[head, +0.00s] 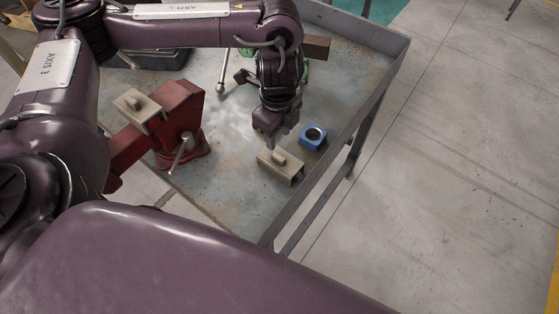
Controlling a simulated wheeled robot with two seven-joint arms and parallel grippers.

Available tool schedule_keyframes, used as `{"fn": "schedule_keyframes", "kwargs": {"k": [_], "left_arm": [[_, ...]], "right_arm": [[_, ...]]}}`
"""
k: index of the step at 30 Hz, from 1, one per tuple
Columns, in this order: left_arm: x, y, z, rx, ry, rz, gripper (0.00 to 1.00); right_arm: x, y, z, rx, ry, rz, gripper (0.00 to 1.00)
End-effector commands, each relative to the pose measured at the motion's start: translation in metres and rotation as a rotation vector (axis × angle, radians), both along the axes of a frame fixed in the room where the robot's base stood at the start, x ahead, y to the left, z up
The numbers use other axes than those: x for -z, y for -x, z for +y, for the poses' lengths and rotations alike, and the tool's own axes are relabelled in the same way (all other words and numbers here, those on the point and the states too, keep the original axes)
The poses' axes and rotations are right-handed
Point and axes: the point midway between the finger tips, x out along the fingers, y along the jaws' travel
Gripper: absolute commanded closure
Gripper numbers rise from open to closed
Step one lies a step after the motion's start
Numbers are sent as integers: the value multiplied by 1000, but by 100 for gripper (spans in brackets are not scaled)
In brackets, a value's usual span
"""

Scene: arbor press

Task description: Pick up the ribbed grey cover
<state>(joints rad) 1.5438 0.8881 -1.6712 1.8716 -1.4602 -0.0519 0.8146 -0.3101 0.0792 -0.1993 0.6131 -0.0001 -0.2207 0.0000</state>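A grey-beige piece with a raised block on top, apparently the ribbed grey cover (290,172), sits on the metal bench near its front right edge in the head view. Ribs are too small to make out. My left gripper (270,145) points down just above and behind this piece, close to it. Its fingertips are small and dark, so the gap between them is unclear. A similar grey-beige piece (138,106) rests on top of the red vise (180,105) to the left. My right gripper is not in view.
A blue block with a dark round opening (313,136) stands just right of my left gripper. The metal bench (215,185) has a raised rim on the right. A green object (305,60) is partly hidden behind my arm. The bench's front middle is clear.

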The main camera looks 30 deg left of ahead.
Motion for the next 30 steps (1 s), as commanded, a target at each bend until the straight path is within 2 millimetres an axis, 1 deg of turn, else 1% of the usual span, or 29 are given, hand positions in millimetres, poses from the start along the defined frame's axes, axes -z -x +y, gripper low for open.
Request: {"fn": "schedule_keyframes", "kwargs": {"k": [1, 3, 9, 12, 16, 24, 27, 30], "left_arm": [[12, 0, 0, 0, 0, 0, 60], [15, 0, 0, 0, 0, 0, 60], [33, 0, 0, -1, 1, 2, 60], [39, 0, 0, -1, 1, 1, 60], [48, 0, 0, -1, 1, 2, 60], [84, 0, 0, 0, 1, 3, 60], [90, -1, 0, -1, 2, 2, 60], [92, -1, 0, 0, 1, 0, 60]], "right_arm": [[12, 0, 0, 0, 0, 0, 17], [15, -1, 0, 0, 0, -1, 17], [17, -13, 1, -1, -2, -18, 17], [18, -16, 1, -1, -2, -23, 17], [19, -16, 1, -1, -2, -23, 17], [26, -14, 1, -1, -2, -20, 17], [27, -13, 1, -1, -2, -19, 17], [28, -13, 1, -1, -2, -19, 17]]}}
